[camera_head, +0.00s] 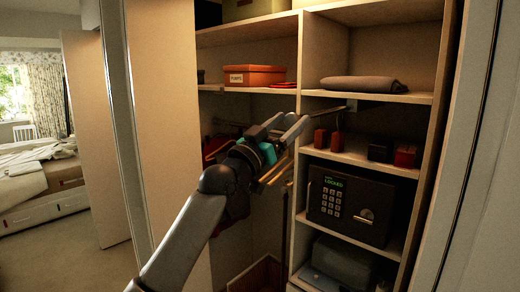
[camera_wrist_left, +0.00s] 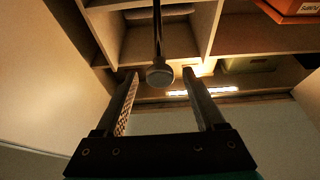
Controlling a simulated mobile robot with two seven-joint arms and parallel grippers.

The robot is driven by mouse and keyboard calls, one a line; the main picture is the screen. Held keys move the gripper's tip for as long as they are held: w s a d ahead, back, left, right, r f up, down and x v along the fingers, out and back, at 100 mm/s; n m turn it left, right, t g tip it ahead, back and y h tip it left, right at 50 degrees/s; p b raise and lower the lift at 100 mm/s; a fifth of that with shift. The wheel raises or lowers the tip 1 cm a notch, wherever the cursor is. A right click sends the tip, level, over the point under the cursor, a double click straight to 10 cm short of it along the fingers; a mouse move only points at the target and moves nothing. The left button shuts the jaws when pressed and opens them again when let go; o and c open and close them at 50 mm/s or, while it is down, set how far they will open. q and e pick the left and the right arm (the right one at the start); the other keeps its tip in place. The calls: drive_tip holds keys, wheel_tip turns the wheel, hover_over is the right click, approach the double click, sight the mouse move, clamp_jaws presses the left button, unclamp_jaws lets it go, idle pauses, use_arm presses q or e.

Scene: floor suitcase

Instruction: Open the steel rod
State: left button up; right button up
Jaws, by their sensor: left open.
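The steel rod (camera_head: 328,110) is a thin bar that sticks out to the left from under the shelf with the folded grey cloth. In the left wrist view the steel rod (camera_wrist_left: 157,35) ends in a round knob (camera_wrist_left: 160,75), which lies between and around the level of the fingertips. My left gripper (camera_head: 297,117) is open in front of the closet. Its two fingers also show in the left wrist view (camera_wrist_left: 161,82), one on each side of the knob, with gaps between. My right gripper is in neither view.
The closet shelves (camera_head: 375,97) hold an orange box (camera_head: 254,76), a folded grey cloth (camera_head: 363,84), small red boxes and a black safe (camera_head: 350,203). A wooden door panel (camera_head: 165,130) stands at left. A bed (camera_head: 40,180) is farther left.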

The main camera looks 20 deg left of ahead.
use_arm(q)
drive_tip(key=b+v, duration=0.3)
drive_tip(key=v, duration=1)
drive_tip(key=shift+s, duration=0.2)
drive_tip(key=shift+a+f, duration=0.15)
drive_tip(key=shift+f, duration=0.05)
